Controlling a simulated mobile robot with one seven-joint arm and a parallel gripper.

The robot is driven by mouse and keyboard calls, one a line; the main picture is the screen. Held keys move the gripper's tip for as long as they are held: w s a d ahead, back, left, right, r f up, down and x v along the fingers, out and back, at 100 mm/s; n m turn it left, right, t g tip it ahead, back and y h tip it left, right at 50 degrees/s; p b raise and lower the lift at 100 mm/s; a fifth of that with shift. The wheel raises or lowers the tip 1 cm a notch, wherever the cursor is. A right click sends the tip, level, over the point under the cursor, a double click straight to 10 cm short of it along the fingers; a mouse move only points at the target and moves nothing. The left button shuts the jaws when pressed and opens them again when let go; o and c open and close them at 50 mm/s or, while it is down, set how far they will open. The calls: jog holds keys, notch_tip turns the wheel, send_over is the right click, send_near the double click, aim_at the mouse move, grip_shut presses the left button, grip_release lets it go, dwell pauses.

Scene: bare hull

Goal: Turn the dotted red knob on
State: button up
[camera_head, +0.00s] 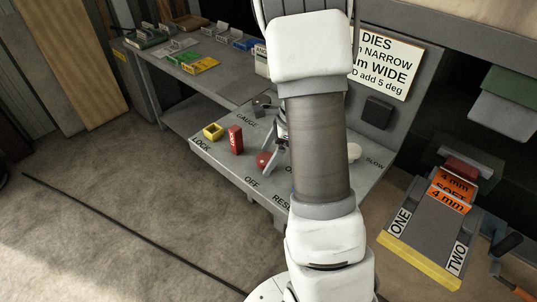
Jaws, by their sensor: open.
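A round red knob (263,160) sits on the grey panel (222,160), just left of my arm. Its dots are too small to make out. The label OFF is printed in front of it, and a label starting with O to its right is partly covered by my arm. My gripper (277,146) is mostly hidden behind my arm, with a part showing just above and to the right of the knob. It is open. I cannot tell whether it touches the knob.
A red upright block (235,139) and a yellow square piece (213,131) stand left of the knob. A dark part (261,105) is behind, near GAUGE. A pale round knob (353,152) is right of my arm.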

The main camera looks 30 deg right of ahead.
jog(key=c, duration=1.4)
jog(key=n+g, duration=0.1)
jog(key=n, duration=0.3)
jog(key=shift+w+d+n+g, duration=0.1)
jog(key=shift+w+n+g, duration=0.05)
jog(key=shift+n+g, duration=0.2)
jog(key=n+g, duration=0.2)
jog(key=n, duration=0.2)
jog(key=shift+w, duration=0.1)
jog(key=n+g+h, duration=0.1)
jog(key=n, duration=0.4)
jog(key=shift+w, duration=0.15)
jog(key=shift+a+n+g+h, duration=0.1)
jog(key=shift+n+g+h, duration=0.25)
jog(key=shift+n, duration=0.75)
jog(key=shift+a+n+g+h, duration=0.1)
jog(key=shift+n+g+h, duration=0.2)
jog(key=shift+n, duration=0.75)
